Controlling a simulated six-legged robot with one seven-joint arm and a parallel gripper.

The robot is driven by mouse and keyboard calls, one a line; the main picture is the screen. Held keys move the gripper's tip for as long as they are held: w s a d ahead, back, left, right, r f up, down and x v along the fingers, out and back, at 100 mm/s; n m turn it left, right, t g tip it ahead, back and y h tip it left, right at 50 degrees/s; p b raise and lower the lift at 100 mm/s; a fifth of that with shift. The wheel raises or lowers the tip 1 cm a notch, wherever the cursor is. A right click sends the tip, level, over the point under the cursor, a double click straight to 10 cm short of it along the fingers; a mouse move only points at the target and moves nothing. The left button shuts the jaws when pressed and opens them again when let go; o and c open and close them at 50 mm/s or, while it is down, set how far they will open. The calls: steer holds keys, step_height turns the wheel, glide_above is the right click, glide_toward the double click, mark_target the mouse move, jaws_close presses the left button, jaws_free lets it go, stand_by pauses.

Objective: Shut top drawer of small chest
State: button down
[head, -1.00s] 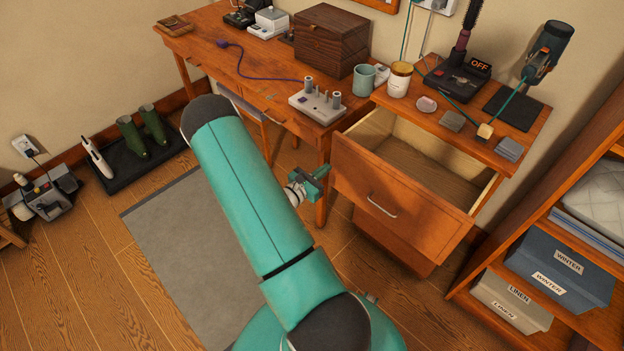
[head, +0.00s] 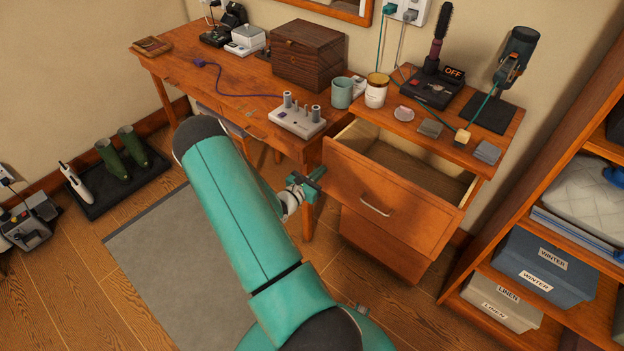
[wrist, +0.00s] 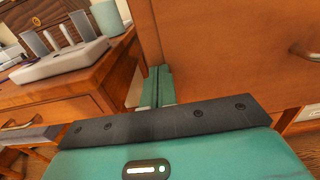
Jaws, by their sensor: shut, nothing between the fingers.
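The small chest (head: 392,244) stands at the right of the desk. Its top drawer (head: 390,195) is well out, with its inside showing and a metal handle (head: 376,207) on its front. My gripper (head: 316,179) is shut and empty, at the left edge of the drawer front. In the wrist view, the teal fingers (wrist: 157,86) lie together at the left edge of the wooden drawer front (wrist: 235,55), with the handle (wrist: 306,52) farther right. I cannot tell whether the fingertips touch the wood. The lower drawer looks shut.
The desk (head: 240,95) with a grey device (head: 298,118) stands close left of the gripper. A shelf unit (head: 490,245) stands at right.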

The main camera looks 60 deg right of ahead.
mark_target(350, 144)
steer(key=s+d, duration=0.1)
steer(key=d, duration=1)
steer(key=s+d, duration=0.1)
steer(key=d, duration=0.4)
steer(key=shift+s+d, duration=0.3)
steer(key=shift+d+r, duration=0.2)
steer(key=shift+s+d, duration=0.15)
